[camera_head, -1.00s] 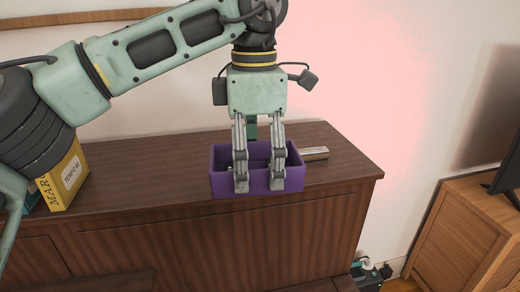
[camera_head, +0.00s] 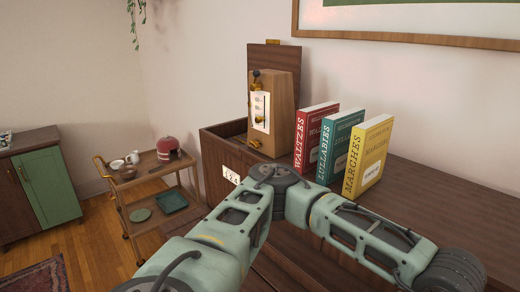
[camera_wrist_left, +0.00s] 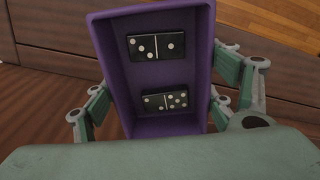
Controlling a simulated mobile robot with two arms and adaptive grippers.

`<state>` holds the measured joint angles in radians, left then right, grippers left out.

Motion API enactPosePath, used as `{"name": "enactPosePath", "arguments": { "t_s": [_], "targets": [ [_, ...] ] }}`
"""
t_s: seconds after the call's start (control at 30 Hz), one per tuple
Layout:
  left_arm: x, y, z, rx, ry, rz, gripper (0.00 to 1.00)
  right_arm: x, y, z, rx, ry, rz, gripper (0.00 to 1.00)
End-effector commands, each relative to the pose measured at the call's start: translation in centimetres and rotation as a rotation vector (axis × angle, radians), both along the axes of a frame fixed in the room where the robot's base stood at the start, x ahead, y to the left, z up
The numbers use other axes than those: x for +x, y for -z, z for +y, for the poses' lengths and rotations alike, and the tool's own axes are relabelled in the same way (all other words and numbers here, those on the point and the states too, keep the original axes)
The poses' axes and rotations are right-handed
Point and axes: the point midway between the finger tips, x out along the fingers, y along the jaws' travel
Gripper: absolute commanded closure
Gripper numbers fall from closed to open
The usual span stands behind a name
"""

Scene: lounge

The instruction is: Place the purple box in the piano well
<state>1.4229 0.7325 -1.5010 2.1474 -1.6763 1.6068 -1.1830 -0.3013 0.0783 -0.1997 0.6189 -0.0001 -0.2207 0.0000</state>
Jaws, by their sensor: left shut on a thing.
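The purple box (camera_wrist_left: 205,65) fills the middle of the left wrist view, its open side facing the camera. Two black dominoes, an upper one (camera_wrist_left: 155,46) and a lower one (camera_wrist_left: 165,100), lie inside it. My left gripper (camera_wrist_left: 158,105) is shut on the box, with fingers at both sides. Box and gripper are outside the head view, where only my arm shows. The piano well (camera_head: 224,130) is an open compartment at the left end of the piano top, its lid (camera_head: 275,58) raised behind. Its floor is hidden. My right gripper is not in view.
A wooden metronome (camera_head: 282,98) stands by the well. Red (camera_head: 308,140), teal (camera_head: 338,146) and yellow (camera_head: 368,157) books stand upright to its right. A trolley (camera_head: 150,185) with dishes and a green cabinet (camera_head: 48,185) are at the left.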

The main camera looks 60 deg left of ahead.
Motion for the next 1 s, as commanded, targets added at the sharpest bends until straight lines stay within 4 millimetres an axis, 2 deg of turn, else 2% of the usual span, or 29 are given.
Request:
{"name": "enactPosePath", "arguments": {
  "t_s": [0.03,0.2,0.5,0.73,1.0],
  "targets": [
    [-0.9,1.7,0.9,-0.001,0.058,0.007,0.53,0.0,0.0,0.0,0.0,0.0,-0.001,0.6],
    [-2.6,6.1,2.9,-0.001,0.239,0.004,0.53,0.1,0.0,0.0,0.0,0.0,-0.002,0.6],
    [-4.8,11.3,5.3,-0.001,0.459,0.001,0.53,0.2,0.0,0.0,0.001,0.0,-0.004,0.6],
    [-5.7,13.6,6.3,-0.002,0.556,-0.002,0.53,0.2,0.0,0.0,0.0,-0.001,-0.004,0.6],
    [-5.5,13.4,5.5,-0.006,0.571,-0.009,0.53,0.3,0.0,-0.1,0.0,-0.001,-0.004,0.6]
  ]
}}
